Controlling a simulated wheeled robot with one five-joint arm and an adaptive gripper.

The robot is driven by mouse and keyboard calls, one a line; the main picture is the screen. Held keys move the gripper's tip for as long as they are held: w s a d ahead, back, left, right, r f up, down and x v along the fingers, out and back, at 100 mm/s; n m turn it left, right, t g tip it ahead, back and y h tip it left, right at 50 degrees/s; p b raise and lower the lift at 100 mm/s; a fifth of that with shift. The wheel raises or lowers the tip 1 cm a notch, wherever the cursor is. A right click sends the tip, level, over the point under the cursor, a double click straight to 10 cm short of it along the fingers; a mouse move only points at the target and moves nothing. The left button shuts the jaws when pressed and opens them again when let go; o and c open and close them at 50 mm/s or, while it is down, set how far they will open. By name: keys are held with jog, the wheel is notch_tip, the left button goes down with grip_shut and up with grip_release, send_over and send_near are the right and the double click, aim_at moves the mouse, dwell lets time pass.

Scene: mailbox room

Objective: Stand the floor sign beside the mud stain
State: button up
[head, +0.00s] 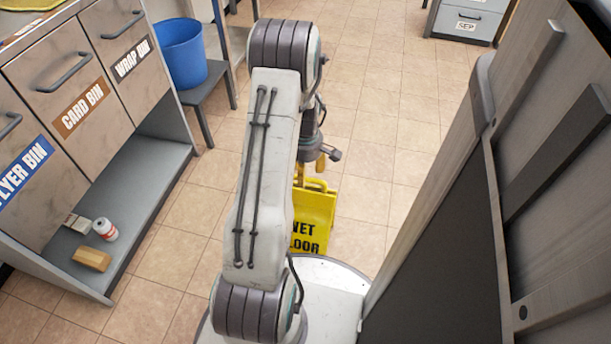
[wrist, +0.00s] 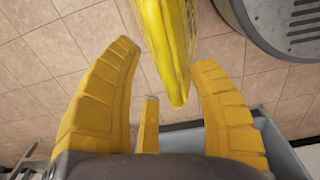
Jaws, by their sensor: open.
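The yellow floor sign (head: 314,215) with black "WET FLOOR" lettering stands upright on the tiles, just beyond my base and partly hidden by my arm. The sign (wrist: 170,45) reaches in between the fingers there, with gaps visible on both sides. I cannot tell whether any finger touches it. No mud stain shows in either view.
A bin cabinet (head: 82,90) stands at left; its low shelf (head: 150,205) holds a can (head: 105,229), a wooden block (head: 92,259) and a small box (head: 77,223). A blue bucket (head: 181,55) sits on a stool. A tall dark panel (head: 440,255) is close at right. Tiles ahead are clear.

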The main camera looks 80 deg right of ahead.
notch_tip(320, 180, up, 6)
jog(key=shift+a+r+p, duration=0.1)
jog(key=shift+r+p, duration=0.15)
jog(key=shift+p, duration=0.7)
jog(key=shift+w+r, duration=0.1)
jog(key=shift+r, duration=0.05)
jog(key=w+a+r+p, duration=0.6)
jog(key=r, duration=0.4)
jog(key=w+a+r+t+h+p, duration=0.1)
jog(key=w+a+r+p, duration=0.5)
jog(key=r, duration=0.5)
jog(key=w+a+r+p, duration=0.5)
jog(key=w+a+r, duration=0.2)
jog(key=r, duration=0.3)
jog(key=s+a+r+t+p, duration=0.1)
jog(key=s+a+r+p, duration=0.1)
jog(key=a+r+p, duration=0.5)
jog(key=s+a+r+t+y+p, duration=0.1)
jog(key=s+a+r+p, duration=0.2)
jog(key=a+r+p, duration=0.5)
jog(key=a+r, duration=0.5)
jog(key=a, duration=0.2)
jog(key=shift+a+r, duration=0.15)
jog(key=shift+r, duration=0.25)
